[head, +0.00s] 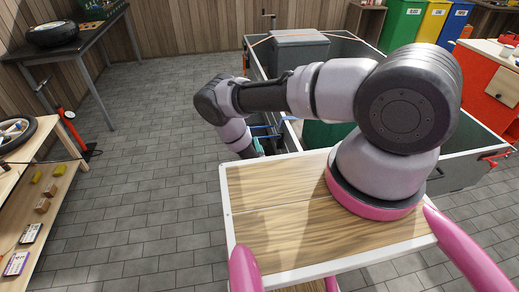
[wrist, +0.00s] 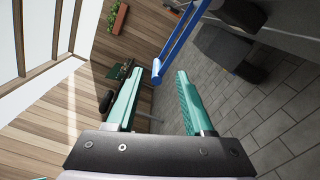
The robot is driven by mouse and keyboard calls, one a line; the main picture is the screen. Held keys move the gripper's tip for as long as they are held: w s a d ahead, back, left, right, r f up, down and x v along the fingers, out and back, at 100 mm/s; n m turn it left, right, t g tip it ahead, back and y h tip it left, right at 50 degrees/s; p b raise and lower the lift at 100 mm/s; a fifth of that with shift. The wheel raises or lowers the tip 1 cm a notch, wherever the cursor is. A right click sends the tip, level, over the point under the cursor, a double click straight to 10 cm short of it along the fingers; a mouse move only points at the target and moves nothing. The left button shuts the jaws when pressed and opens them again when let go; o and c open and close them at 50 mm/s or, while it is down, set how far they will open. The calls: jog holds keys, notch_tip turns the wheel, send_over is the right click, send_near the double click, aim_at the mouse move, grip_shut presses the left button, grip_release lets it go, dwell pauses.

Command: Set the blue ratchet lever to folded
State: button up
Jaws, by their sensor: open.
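The blue ratchet lever (wrist: 178,42) shows in the wrist view as a long blue bar running from the top edge down to a blunt end. Its end appears between the tips of my gripper (wrist: 158,73), whose two teal fingers are apart and hold nothing. I cannot tell how far the lever lies beyond the fingertips. In the head view my gripper (head: 258,146) is low beside the grey trailer, mostly behind my arm. Small blue parts (head: 262,127) show just above it. The ratchet body is not clearly seen.
The grey trailer (head: 468,172) carries a grey box (head: 300,37) with an orange strap. A shelf (head: 50,218) with small items stands at the left, near a red jack (head: 70,125). A dark table (head: 88,45) is behind. The tiled floor (head: 150,150) between is clear.

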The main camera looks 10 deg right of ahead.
jog(key=shift+s, duration=0.75)
